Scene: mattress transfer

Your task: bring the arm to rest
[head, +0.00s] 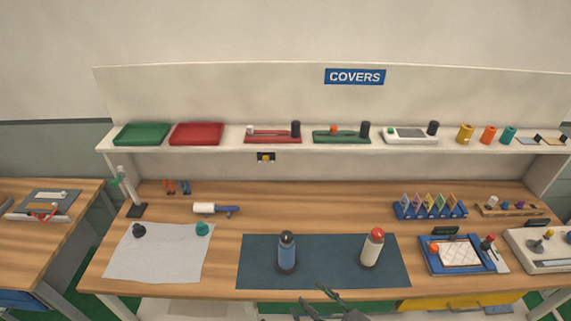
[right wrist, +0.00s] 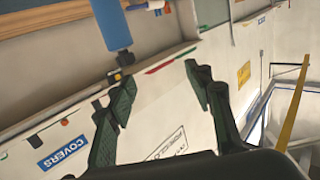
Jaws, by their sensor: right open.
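My right gripper (head: 328,299) shows at the bottom edge of the head view, in front of the table's front edge. In the right wrist view my right gripper (right wrist: 160,92) has its dark fingers spread wide, with nothing between them. A blue bottle with a dark cap (head: 287,258) stands upright on a dark blue mat (head: 330,271), beyond the gripper and to its left. It also shows in the right wrist view (right wrist: 115,28), apart from the fingers. A white bottle with a red cap (head: 371,252) stands on the mat's right part. My left gripper is not in view.
A grey cloth (head: 160,260) bears a black and a teal piece at left. A white-and-blue tool (head: 216,209) lies behind. A framed board (head: 459,254) is at right. A shelf (head: 215,144) with trays runs along the back. The mat's middle is clear.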

